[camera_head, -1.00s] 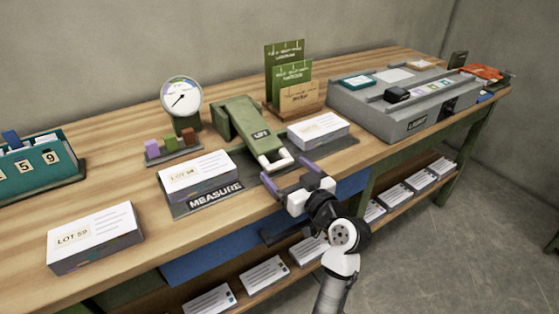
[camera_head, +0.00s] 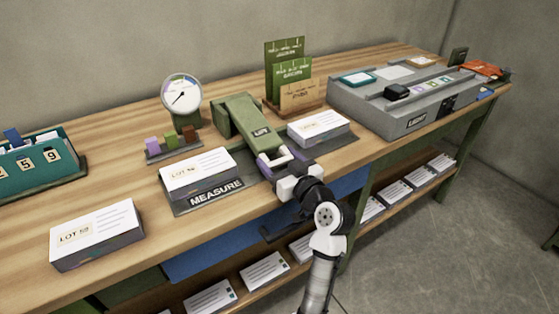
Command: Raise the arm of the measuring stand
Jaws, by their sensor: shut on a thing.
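The measuring stand has a green arm (camera_head: 249,120) with a "LIFT" label, slanting down toward the front. A white handle (camera_head: 274,159) is at its front end. The dark base (camera_head: 215,195) carries a "MEASURE" sign. My gripper (camera_head: 277,164), with purple fingers, is at the handle and shut on it; the exact contact is partly hidden by the gripper body. A white card stack (camera_head: 197,172) sits on the base left of the arm, and another stack (camera_head: 318,127) sits to its right.
A dial gauge (camera_head: 181,97) and small coloured blocks (camera_head: 172,143) stand left of the arm. Green signs (camera_head: 285,75) stand behind. A grey light box (camera_head: 405,105) is at right, a "LOT 59" stack (camera_head: 95,233) at front left.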

